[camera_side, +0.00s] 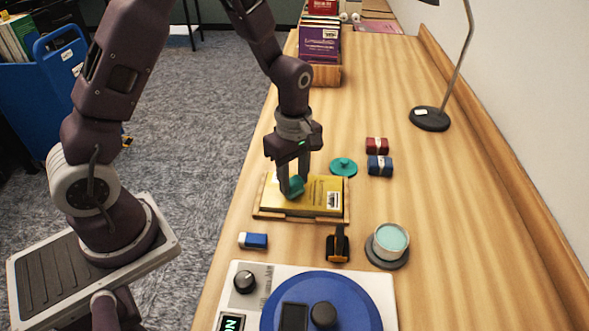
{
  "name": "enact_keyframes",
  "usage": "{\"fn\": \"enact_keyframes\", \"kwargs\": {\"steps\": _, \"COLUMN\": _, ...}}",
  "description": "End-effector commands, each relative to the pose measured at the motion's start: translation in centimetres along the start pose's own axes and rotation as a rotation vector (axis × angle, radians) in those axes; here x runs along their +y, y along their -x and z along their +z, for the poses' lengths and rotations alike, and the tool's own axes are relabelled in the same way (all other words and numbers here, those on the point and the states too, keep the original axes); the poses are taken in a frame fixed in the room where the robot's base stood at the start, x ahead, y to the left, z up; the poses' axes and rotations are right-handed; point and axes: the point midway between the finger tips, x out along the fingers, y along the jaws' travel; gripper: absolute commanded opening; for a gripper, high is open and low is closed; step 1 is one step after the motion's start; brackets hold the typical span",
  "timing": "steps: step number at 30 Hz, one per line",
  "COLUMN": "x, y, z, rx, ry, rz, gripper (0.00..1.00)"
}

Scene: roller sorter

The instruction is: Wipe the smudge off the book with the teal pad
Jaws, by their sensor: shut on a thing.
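A yellow book (316,193) lies flat in a shallow wooden tray (345,215) on the table. My gripper (293,186) points down over the left part of the book. It is shut on the teal pad (296,187), which is low at the book's cover; I cannot tell whether it touches. The smudge cannot be made out; the gripper and pad hide part of the cover. A white label shows at the book's right edge.
A teal lid (343,166), a red block (377,146) and a blue block (380,166) stand behind the tray. In front are a blue-white eraser (253,241), a black-yellow tool (338,244), a teal-filled cup (390,241) and a blue turntable device (350,300). A lamp (429,119) stands right.

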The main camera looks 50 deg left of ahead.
Motion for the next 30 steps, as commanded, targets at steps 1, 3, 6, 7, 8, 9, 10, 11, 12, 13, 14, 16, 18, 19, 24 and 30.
{"fn": "enact_keyframes", "kwargs": {"steps": 1, "x": -0.4, "y": 0.0, "z": 0.3, "rx": 0.0, "ry": -0.001, "rz": -0.002, "gripper": 0.0}}
{"fn": "enact_keyframes", "kwargs": {"steps": 3, "x": -0.9, "y": 0.0, "z": 0.8, "rx": 0.0, "ry": -0.001, "rz": -0.002, "gripper": 0.0}}
{"fn": "enact_keyframes", "kwargs": {"steps": 6, "x": -1.5, "y": 0.0, "z": 1.4, "rx": 0.0, "ry": -0.001, "rz": -0.002, "gripper": 0.0}}
{"fn": "enact_keyframes", "kwargs": {"steps": 7, "x": -1.6, "y": 0.0, "z": 1.6, "rx": 0.0, "ry": -0.002, "rz": -0.001, "gripper": 0.0}}
{"fn": "enact_keyframes", "kwargs": {"steps": 8, "x": -1.9, "y": 0.0, "z": 1.8, "rx": 0.0, "ry": -0.001, "rz": -0.001, "gripper": 0.0}}
{"fn": "enact_keyframes", "kwargs": {"steps": 9, "x": -2.1, "y": 0.0, "z": 2.1, "rx": 0.0, "ry": -0.001, "rz": -0.001, "gripper": 0.0}}
{"fn": "enact_keyframes", "kwargs": {"steps": 10, "x": -2.3, "y": 0.0, "z": 2.3, "rx": 0.0, "ry": 0.0, "rz": -0.001, "gripper": 0.0}}
{"fn": "enact_keyframes", "kwargs": {"steps": 11, "x": -2.5, "y": 0.0, "z": 2.4, "rx": 0.0, "ry": 0.0, "rz": -0.002, "gripper": 0.0}}
{"fn": "enact_keyframes", "kwargs": {"steps": 12, "x": -2.8, "y": 0.0, "z": 2.7, "rx": 0.0, "ry": -0.001, "rz": -0.002, "gripper": 0.0}}
{"fn": "enact_keyframes", "kwargs": {"steps": 13, "x": -2.4, "y": 0.0, "z": 2.4, "rx": 0.0, "ry": 0.001, "rz": -0.001, "gripper": 0.0}}
{"fn": "enact_keyframes", "kwargs": {"steps": 14, "x": -2.2, "y": 0.0, "z": 2.1, "rx": 0.0, "ry": 0.002, "rz": -0.001, "gripper": 0.0}}
{"fn": "enact_keyframes", "kwargs": {"steps": 16, "x": -1.6, "y": 0.0, "z": 1.6, "rx": 0.0, "ry": 0.004, "rz": 0.001, "gripper": 0.0}}
{"fn": "enact_keyframes", "kwargs": {"steps": 18, "x": -1.2, "y": 0.0, "z": 1.2, "rx": 0.0, "ry": 0.003, "rz": 0.0, "gripper": 0.0}}
{"fn": "enact_keyframes", "kwargs": {"steps": 19, "x": -1.0, "y": 0.0, "z": 1.0, "rx": 0.0, "ry": 0.003, "rz": 0.0, "gripper": 0.0}}
{"fn": "enact_keyframes", "kwargs": {"steps": 24, "x": 0.1, "y": 0.0, "z": -0.1, "rx": 0.0, "ry": 0.003, "rz": 0.001, "gripper": 0.0}}
{"fn": "enact_keyframes", "kwargs": {"steps": 30, "x": 1.4, "y": 0.0, "z": -1.4, "rx": 0.0, "ry": 0.002, "rz": 0.0, "gripper": 0.0}}
